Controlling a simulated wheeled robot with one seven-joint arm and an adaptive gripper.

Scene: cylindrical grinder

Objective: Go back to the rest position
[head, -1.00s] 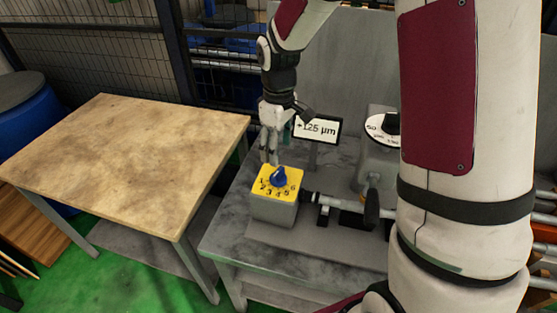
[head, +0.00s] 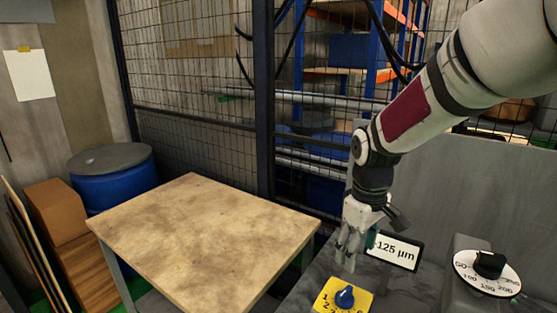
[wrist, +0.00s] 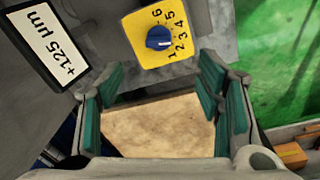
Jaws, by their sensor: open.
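My gripper (head: 347,250) hangs pointing down above the grinder bench, just above and behind the yellow selector box (head: 343,297) with its blue knob (head: 345,297). In the wrist view my gripper (wrist: 165,105) shows its teal-padded fingers spread apart with nothing between them. The yellow box (wrist: 150,48) lies beyond the fingertips there, with the blue knob (wrist: 159,38) and the numbers 1 to 6, apart from the fingers. The display (head: 394,250) reads 125 µm beside my gripper; in the wrist view it reads +125 µm.
A wooden-topped table (head: 200,235) with a bare top stands to the left. A black dial knob on a white numbered disc (head: 487,272) is at the right. A mesh fence (head: 195,100) and a grey panel (head: 480,190) stand behind. A blue barrel (head: 115,185) is at the far left.

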